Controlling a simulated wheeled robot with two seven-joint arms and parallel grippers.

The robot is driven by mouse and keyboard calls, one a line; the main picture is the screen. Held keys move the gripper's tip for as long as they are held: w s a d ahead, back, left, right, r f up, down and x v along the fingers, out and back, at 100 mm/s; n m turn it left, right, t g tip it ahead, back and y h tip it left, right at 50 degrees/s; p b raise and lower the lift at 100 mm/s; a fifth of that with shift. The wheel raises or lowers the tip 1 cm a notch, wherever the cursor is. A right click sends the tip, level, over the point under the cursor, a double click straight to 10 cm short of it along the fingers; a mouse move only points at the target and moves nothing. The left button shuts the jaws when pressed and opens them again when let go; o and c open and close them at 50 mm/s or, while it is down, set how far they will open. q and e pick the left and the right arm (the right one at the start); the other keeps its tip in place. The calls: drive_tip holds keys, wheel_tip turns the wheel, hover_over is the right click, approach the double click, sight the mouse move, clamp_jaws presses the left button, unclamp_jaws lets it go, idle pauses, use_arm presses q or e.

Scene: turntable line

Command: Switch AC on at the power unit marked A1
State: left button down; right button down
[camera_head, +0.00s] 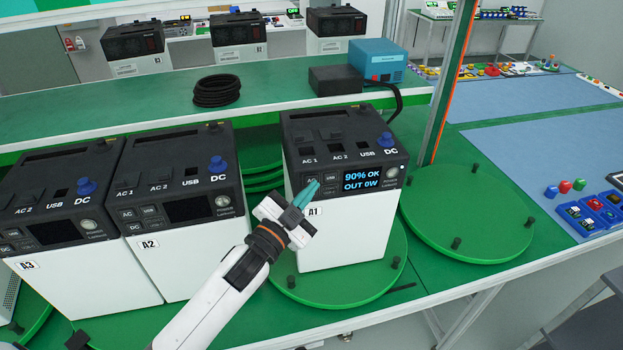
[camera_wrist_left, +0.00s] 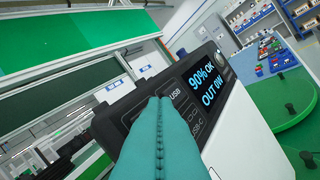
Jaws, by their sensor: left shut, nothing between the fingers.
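The power unit marked A1 (camera_head: 340,231) stands on a green turntable, white below with a black top and front panel. Its lit screen (camera_head: 361,180) reads 90% OK and OUT 0W; the screen also shows in the left wrist view (camera_wrist_left: 207,85). My left gripper (camera_head: 312,186) is shut and empty, its teal fingertips at the panel just left of the screen, by the AC button (camera_head: 311,181). In the left wrist view the fingers (camera_wrist_left: 162,105) cover the panel's left part, so I cannot tell whether they touch the button. My right gripper is not in view.
Units A2 (camera_head: 185,255) and A3 (camera_head: 75,285) stand to the left with dark screens. An empty green turntable (camera_head: 465,215) lies to the right, beside a metal post (camera_head: 448,85). A black cable coil (camera_head: 217,90) and a blue box (camera_head: 377,62) sit on the shelf behind.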

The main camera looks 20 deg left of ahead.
use_arm(q)
drive_tip(key=shift+w+a, duration=0.25)
drive_tip(key=shift+w, duration=0.1)
idle(0.9)
drive_tip(key=shift+s+d, duration=0.4)
drive_tip(key=shift+s, duration=0.25)
drive_tip(key=s+d, duration=0.1)
drive_tip(key=s, duration=0.2)
drive_tip(key=s+d+p, duration=0.1)
drive_tip(key=shift+s+d, duration=0.15)
drive_tip(key=shift+d, duration=0.15)
drive_tip(key=shift+a+f, duration=0.1)
idle(0.7)
